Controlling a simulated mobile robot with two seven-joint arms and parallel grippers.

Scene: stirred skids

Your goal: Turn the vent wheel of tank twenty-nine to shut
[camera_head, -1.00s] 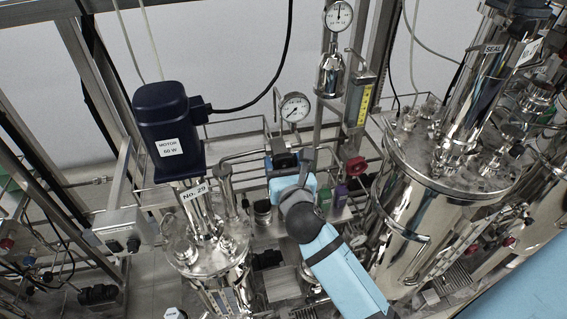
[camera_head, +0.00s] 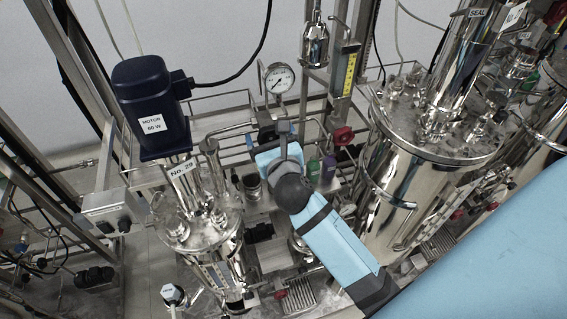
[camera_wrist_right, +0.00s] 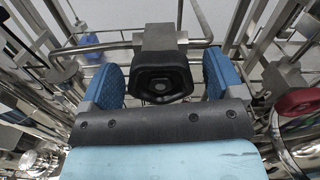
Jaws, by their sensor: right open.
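Tank twenty-nine (camera_head: 205,238) is a shiny steel vessel at left centre in the head view, with a "No. 29" label (camera_head: 181,168) below a dark blue motor (camera_head: 146,105). A black hand wheel on a steel block (camera_wrist_right: 162,78) is in the middle of the right wrist view. No label shows on it, so I cannot tell whether it is the vent wheel. My right gripper (camera_wrist_right: 162,85) is open, with one blue finger on each side of the black wheel and visible gaps between. In the head view my right gripper (camera_head: 277,148) partly hides that spot. My left gripper is not in view.
A red wheel (camera_head: 342,135) is right of my gripper; a red wheel also shows in the wrist view (camera_wrist_right: 298,101). A pressure gauge (camera_head: 278,77) stands just behind. Steel rails surround the area. A larger steel tank (camera_head: 410,205) stands close on the right.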

